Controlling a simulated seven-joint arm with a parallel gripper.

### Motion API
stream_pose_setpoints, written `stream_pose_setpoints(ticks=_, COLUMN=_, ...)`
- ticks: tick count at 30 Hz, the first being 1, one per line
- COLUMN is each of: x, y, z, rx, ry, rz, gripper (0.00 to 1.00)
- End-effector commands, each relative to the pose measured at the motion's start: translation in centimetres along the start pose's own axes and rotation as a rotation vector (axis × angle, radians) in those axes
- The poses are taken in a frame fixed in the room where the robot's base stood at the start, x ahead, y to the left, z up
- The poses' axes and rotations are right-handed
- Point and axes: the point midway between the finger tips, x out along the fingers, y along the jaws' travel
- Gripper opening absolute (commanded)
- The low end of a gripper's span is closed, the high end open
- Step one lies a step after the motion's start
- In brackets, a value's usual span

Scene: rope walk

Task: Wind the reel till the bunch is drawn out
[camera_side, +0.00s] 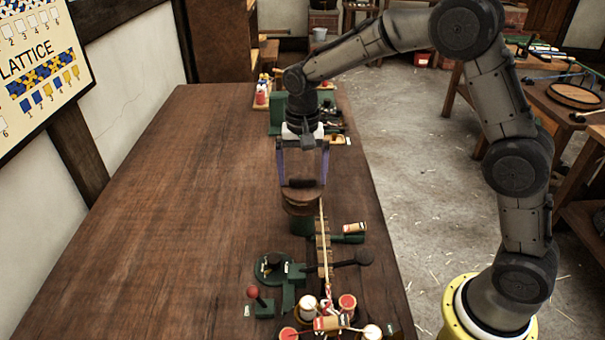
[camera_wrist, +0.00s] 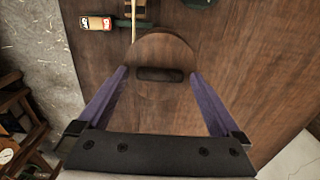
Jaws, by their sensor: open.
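The reel (camera_side: 301,204) is a round wooden drum with a dark bar-shaped knob on top, on a green stand. In the wrist view the reel (camera_wrist: 165,48) lies just beyond my fingers, with its dark knob (camera_wrist: 160,74) crosswise between the tips. My gripper (camera_side: 304,180) is open, pointing down with a purple finger on either side of the knob; I cannot tell whether they touch it. A pale rope (camera_side: 326,262) runs from the reel toward the front, where it meets several red and white bobbins (camera_side: 347,302). The wrist view shows the rope (camera_wrist: 133,20) too.
A green base with a black-knobbed lever (camera_side: 364,257) and a red-knobbed lever (camera_side: 252,291) stand near the bobbins. A labelled spool (camera_side: 354,228) lies right of the rope. More green gear (camera_side: 277,113) is at the back. The table's left side (camera_side: 170,220) is clear.

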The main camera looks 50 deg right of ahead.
Motion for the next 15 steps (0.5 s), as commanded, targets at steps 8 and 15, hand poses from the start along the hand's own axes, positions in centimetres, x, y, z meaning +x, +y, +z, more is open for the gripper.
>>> stream_pose_setpoints(ticks=8, x=0.24, y=0.0, z=0.0, rx=0.0, ry=0.0, rz=0.0, gripper=1.0)
stream_pose_setpoints(ticks=15, x=0.21, y=0.0, z=0.0, rx=0.0, ry=0.0, rz=-0.001, gripper=0.64)
